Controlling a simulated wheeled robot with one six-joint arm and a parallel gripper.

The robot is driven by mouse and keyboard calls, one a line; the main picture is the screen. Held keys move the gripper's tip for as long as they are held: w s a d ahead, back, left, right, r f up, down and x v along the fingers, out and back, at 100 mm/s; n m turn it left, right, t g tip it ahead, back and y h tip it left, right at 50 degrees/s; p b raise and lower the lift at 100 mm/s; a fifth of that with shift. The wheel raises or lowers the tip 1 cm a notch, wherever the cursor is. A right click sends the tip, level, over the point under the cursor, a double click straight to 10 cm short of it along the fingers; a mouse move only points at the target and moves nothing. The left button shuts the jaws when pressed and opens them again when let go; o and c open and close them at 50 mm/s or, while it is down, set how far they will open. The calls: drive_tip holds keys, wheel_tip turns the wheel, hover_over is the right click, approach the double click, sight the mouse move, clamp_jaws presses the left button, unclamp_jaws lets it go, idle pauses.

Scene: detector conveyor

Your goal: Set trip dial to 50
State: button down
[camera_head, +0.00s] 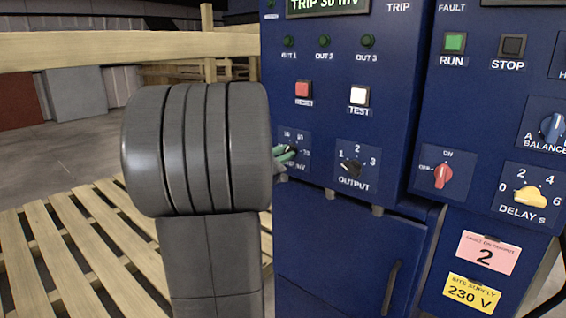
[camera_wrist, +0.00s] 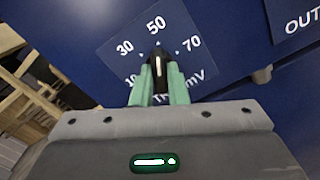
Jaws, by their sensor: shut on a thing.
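The trip dial is a black knob with a white pointer line (camera_wrist: 158,64) on a blue plate marked 10, 30, 50 and 70 mV. In the wrist view its pointer stands nearly upright, toward the 50. My gripper (camera_wrist: 158,82) has its two green fingers closed on the sides of the knob. In the head view the gripper tip (camera_head: 285,155) is at the trip dial plate (camera_head: 290,138), and my dark arm hides part of the view. The green display (camera_head: 327,4) at the top, partly cut off, reads TRIP 30 mV.
The OUTPUT dial (camera_head: 351,168) is just right of the trip dial. Above are a red button (camera_head: 303,90) and a white TEST button (camera_head: 358,96). A red switch (camera_head: 443,175) and yellow DELAY dial (camera_head: 530,197) are farther right. Wooden pallets (camera_head: 100,245) lie at left.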

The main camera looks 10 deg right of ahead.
idle(0.4)
drive_tip(key=c, duration=1.4)
unclamp_jaws()
drive_tip(key=shift+c, duration=0.2)
drive_tip(key=shift+a, duration=0.1)
drive_tip(key=p+v, duration=0.2)
drive_tip(key=v, duration=1.1)
drive_tip(key=shift+s+a, duration=0.25)
drive_tip(key=shift+s, duration=0.05)
drive_tip(key=shift+w+d, duration=0.1)
drive_tip(key=shift+d, duration=0.05)
drive_tip(key=b+x, duration=0.2)
drive_tip(key=x, duration=1.1)
drive_tip(key=shift+w+d, duration=0.2)
